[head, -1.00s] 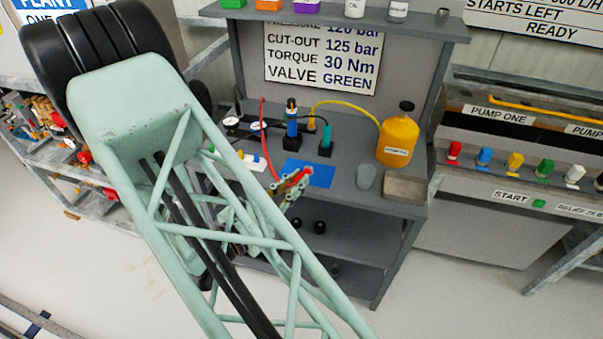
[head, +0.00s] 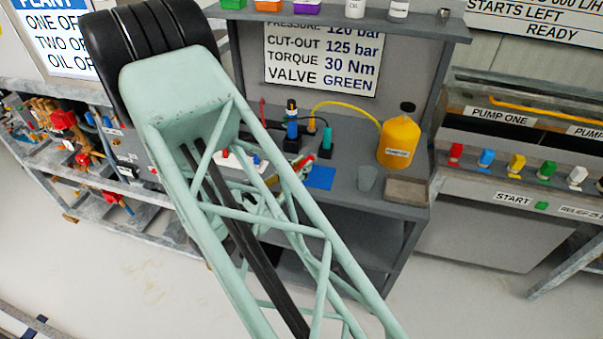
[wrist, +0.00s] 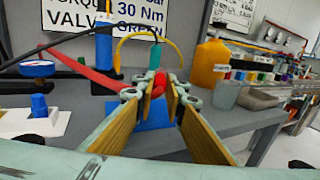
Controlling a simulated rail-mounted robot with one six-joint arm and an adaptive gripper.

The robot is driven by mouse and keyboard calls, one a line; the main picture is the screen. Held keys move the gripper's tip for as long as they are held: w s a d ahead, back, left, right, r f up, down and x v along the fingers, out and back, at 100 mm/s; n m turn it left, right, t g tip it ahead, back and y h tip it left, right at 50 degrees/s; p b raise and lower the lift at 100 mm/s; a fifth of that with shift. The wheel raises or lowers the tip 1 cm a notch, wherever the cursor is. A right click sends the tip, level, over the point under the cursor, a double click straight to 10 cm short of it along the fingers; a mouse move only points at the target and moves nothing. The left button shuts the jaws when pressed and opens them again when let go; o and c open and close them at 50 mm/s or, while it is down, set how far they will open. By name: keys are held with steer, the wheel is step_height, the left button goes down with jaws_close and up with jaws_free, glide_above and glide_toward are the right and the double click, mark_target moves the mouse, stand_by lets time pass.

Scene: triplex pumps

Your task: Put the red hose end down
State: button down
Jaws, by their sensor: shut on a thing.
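The red hose end (wrist: 158,82) is between the fingertips of my gripper (wrist: 152,92) in the wrist view. My gripper is shut on it. The red hose (wrist: 80,68) runs from there to the left and rises in front of the blue cylinder. In the head view the red end (head: 307,160) shows small beside my gripper (head: 298,168), partly hidden by my arm. The blue mat (head: 320,177) lies on the bench just right of the gripper. In the wrist view the mat (wrist: 152,118) shows between and beyond the fingers. I cannot tell whether the hose end touches the bench.
A yellow bottle (head: 399,142), a grey cup (head: 367,177) and a shallow tray (head: 406,190) stand right of the mat. A blue cylinder (wrist: 103,45) and a yellow hose (wrist: 150,38) are behind. A white block with a blue knob (wrist: 38,108) is at left.

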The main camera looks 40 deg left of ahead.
steer(key=shift+w+a, duration=0.15)
steer(key=shift+w, duration=0.15)
steer(key=shift+w+a+f, duration=0.1)
steer(key=shift+w+f, duration=0.15)
steer(key=shift+f, duration=0.05)
steer(key=shift+f+b, duration=0.8)
steer(key=shift+f, duration=0.7)
steer(key=shift+f, duration=0.55)
steer(key=c, duration=2.6)
jaws_free()
steer(key=shift+c, duration=0.2)
steer(key=shift+r, duration=0.2)
steer(key=shift+r, duration=0.45)
steer(key=s+p, duration=0.2)
steer(key=s, duration=1)
steer(key=shift+a, duration=0.15)
steer(key=shift+f, duration=0.1)
